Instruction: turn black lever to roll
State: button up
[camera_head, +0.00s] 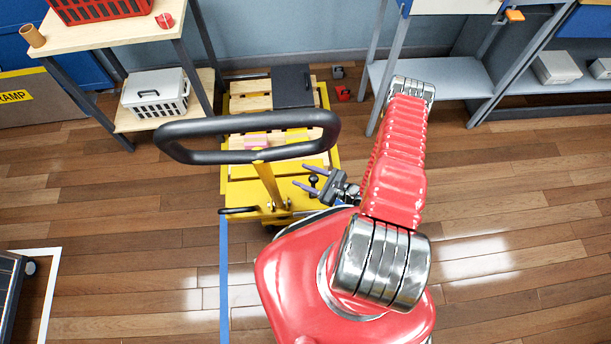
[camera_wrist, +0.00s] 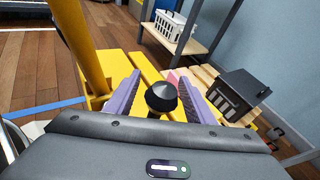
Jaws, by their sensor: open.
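The black lever, a black round knob on a short stalk (camera_wrist: 162,97), shows between my two purple fingers in the wrist view. In the head view it is a small black knob (camera_head: 313,181) on the yellow cart's deck. My gripper (camera_head: 309,178) is open, with its fingers spread to either side of the knob; it also shows in the wrist view (camera_wrist: 159,75). I cannot tell whether a finger touches the knob. The lever's base is partly hidden, and no roll marking is legible. The yellow cart (camera_head: 235,186) has a tilted post (camera_wrist: 85,45) and a black loop handle (camera_head: 250,155).
A dark box (camera_head: 292,86) and a pink block (camera_head: 257,139) are on the cart's wooden slats. A shelf rack with a white basket (camera_head: 156,93) stands left behind the cart. A grey bench (camera_head: 430,76) stands behind right. Wooden floor is open on the right.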

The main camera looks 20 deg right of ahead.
aim_at(316, 180)
jog(key=shift+s+d+r, duration=0.1)
jog(key=shift+v, duration=2.15)
jog(key=v, duration=0.9)
jog(key=shift+s, duration=0.15)
